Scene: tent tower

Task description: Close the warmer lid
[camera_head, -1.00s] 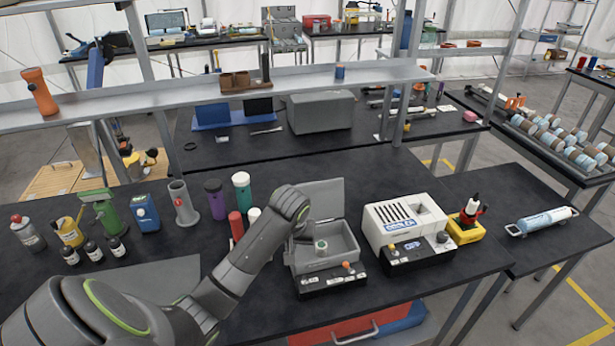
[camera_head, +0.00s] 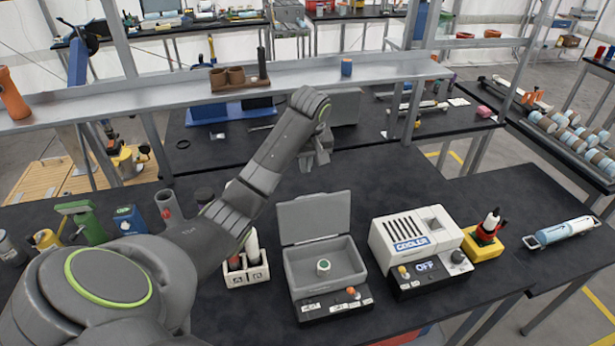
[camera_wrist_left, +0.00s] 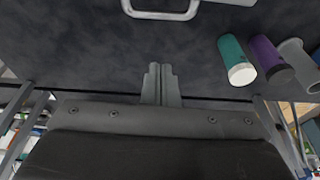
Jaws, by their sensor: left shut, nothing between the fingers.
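The warmer (camera_head: 295,270) is a grey open box on a black control base, on the near black table in the head view. Its grey lid (camera_head: 314,217) stands open, tilted up at the back of the box. My right gripper is out of view.
A white cooler (camera_head: 412,235) reading OFF stands right of the warmer, with a yellow holder (camera_head: 484,243) beyond it. A white rack (camera_head: 246,272) is to the left. A metal shelf (camera_head: 190,88) crosses behind. A teal cylinder (camera_wrist_left: 235,60) shows in the wrist view.

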